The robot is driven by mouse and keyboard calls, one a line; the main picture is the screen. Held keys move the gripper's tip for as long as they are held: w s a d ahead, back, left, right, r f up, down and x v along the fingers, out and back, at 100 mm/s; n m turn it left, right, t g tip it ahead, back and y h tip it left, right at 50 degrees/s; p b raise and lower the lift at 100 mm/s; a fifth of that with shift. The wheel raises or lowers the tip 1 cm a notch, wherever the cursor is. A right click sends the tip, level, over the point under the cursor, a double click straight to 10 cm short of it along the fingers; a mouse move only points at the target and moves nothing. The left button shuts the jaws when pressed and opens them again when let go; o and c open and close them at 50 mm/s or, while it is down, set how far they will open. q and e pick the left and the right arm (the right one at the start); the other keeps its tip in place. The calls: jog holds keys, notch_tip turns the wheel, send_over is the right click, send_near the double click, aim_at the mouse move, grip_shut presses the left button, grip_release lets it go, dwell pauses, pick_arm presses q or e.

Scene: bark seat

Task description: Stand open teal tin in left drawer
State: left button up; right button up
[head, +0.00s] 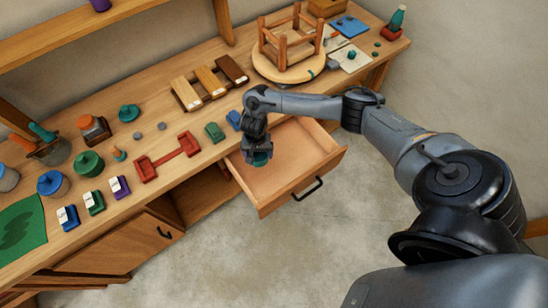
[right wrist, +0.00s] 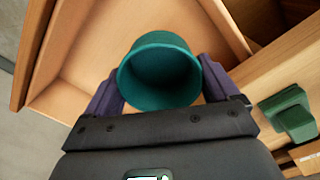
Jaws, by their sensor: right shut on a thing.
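The open teal tin (right wrist: 160,72) is gripped between the purple fingers of my right gripper (right wrist: 160,98), its open mouth facing the wrist camera. In the head view the tin (head: 260,159) shows just below my right gripper (head: 258,152), inside the outline of the open drawer (head: 297,187). The drawer is pulled out from the bench and looks empty otherwise. I cannot tell whether the tin touches the drawer floor. In the right wrist view the drawer (right wrist: 95,50) lies behind the tin. My left gripper is not in view.
On the bench (head: 150,95) near the drawer lie a green block (head: 214,132), a blue block (head: 234,120) and a red clamp-like piece (head: 168,155). An upturned stool (head: 288,60) stands at the back. An open compartment (head: 198,192) is left of the drawer.

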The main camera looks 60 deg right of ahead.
jog(key=shift+m, duration=0.9)
jog(key=s+d+f+b, duration=0.2)
jog(key=d+f, duration=0.1)
jog(key=f, duration=0.1)
jog(key=s+d+f+b, duration=0.1)
jog(key=s+d+f, duration=0.2)
jog(key=f, duration=0.1)
jog(key=s+d+f+b, duration=0.2)
jog(key=d+f, duration=0.1)
jog(key=f, duration=0.1)
jog(key=shift+s+b, duration=0.2)
jog(key=shift+b, duration=0.15)
jog(key=shift+f+b, duration=0.85)
jog(key=shift+f, duration=1.5)
jog(key=o, duration=0.8)
jog(key=shift+f, duration=0.1)
jog(key=shift+o, duration=0.2)
